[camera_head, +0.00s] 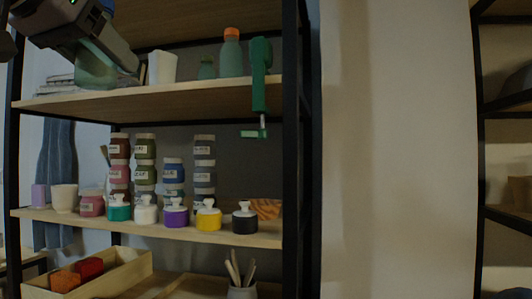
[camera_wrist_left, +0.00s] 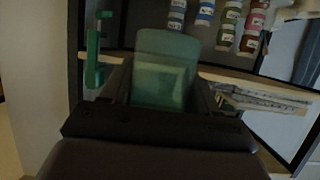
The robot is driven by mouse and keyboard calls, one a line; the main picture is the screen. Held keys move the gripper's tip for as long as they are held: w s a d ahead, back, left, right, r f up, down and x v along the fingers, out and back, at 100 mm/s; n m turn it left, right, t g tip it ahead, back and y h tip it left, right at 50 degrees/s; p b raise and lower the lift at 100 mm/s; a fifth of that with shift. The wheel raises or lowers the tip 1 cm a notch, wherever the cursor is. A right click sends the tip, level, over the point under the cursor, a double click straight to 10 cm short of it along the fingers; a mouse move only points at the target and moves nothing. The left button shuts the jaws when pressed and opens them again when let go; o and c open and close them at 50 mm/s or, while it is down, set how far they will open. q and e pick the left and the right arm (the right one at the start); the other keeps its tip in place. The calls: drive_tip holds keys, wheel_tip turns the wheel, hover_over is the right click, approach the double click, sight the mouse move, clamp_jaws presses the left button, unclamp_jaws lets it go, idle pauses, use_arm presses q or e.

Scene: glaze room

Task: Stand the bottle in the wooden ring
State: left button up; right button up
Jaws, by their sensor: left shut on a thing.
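My left gripper (camera_head: 112,58) comes in at the top left of the head view, above the upper shelf. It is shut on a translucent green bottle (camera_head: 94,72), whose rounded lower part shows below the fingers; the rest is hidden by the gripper. In the left wrist view the bottle (camera_wrist_left: 165,62) sits between the two fingers. Whether its base touches the shelf I cannot tell. I cannot make out the wooden ring in either view. My right gripper is not in view.
Several paint jars stand on the middle shelf (camera_head: 160,230).

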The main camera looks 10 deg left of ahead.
use_arm(q)
drive_tip(key=w+d+f, duration=0.2)
drive_tip(key=w+f, duration=0.3)
drive_tip(key=f, duration=0.7)
drive_tip(key=w+d+f+n+y, duration=0.15)
drive_tip(key=w+f, duration=0.45)
drive_tip(key=f, duration=0.6)
drive_tip(key=w+d+f+m+h, duration=0.1)
drive_tip(key=w+d+f, duration=0.3)
drive_tip(key=f, duration=0.8)
drive_tip(key=s+d+f, duration=0.1)
drive_tip(key=s+f, duration=0.2)
drive_tip(key=f, duration=0.4)
drive_tip(key=s+f, duration=0.2)
drive_tip(key=f, duration=0.6)
drive_tip(key=s+f+n+y, duration=0.1)
drive_tip(key=s+f, duration=1.2)
drive_tip(key=s, duration=0.1)
drive_tip(key=shift+s+a, duration=0.2)
drive_tip(key=shift+a, duration=0.25)
